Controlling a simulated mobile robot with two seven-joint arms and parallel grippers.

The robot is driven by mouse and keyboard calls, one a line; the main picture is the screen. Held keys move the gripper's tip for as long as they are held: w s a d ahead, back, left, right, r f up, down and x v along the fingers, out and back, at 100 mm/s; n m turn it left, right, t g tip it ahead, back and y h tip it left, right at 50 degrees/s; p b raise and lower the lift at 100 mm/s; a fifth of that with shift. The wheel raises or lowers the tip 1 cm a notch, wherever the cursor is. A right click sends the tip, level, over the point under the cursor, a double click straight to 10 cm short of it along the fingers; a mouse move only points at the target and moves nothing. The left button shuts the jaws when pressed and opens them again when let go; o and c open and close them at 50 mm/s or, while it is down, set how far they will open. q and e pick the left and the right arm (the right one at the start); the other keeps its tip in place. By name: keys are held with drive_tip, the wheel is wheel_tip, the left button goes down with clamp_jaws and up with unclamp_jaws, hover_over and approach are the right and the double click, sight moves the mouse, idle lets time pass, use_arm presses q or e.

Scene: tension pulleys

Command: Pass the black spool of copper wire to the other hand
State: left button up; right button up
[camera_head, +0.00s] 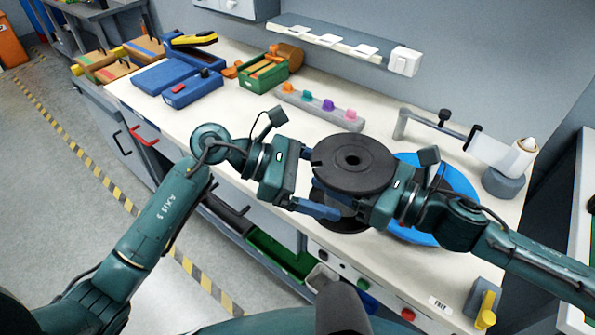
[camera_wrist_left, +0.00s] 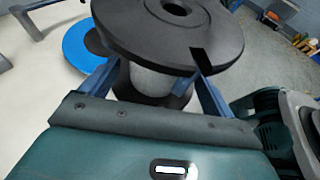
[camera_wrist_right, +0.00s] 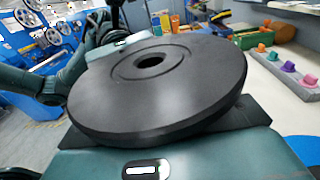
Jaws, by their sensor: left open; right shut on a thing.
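The black spool (camera_head: 352,164) is held above the workbench between my two grippers in the head view. Its round flange with a centre hole faces up. It fills the top of the left wrist view (camera_wrist_left: 170,22) and the middle of the right wrist view (camera_wrist_right: 160,85). My right gripper (camera_head: 352,208) is shut on the spool, its fingers mostly hidden beneath the flange. My left gripper (camera_head: 322,192) is open, with its blue fingers on either side of the spool's grey middle in the left wrist view (camera_wrist_left: 155,88). Whether they touch it cannot be told. No copper colour shows.
A blue disc (camera_head: 462,185) lies on the workbench behind my right gripper. A grey strip with coloured pegs (camera_head: 320,107) and a green bin (camera_head: 265,75) stand further back. A stand with a white roll (camera_head: 505,160) is at right. The bench's middle left is clear.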

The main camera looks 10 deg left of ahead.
use_arm(q)
drive_tip(key=shift+x, duration=1)
use_arm(e)
drive_tip(key=shift+r, duration=0.15)
use_arm(q)
drive_tip(key=shift+s, duration=0.15)
drive_tip(key=c, duration=1.5)
use_arm(e)
drive_tip(key=shift+w, duration=0.1)
use_arm(q)
drive_tip(key=shift+d+r, duration=0.1)
drive_tip(key=shift+r, duration=0.1)
drive_tip(key=shift+c, duration=0.3)
use_arm(e)
drive_tip(key=o, duration=1.5)
drive_tip(key=shift+o, duration=0.3)
drive_tip(key=shift+a, duration=0.1)
drive_tip(key=shift+s, duration=0.2)
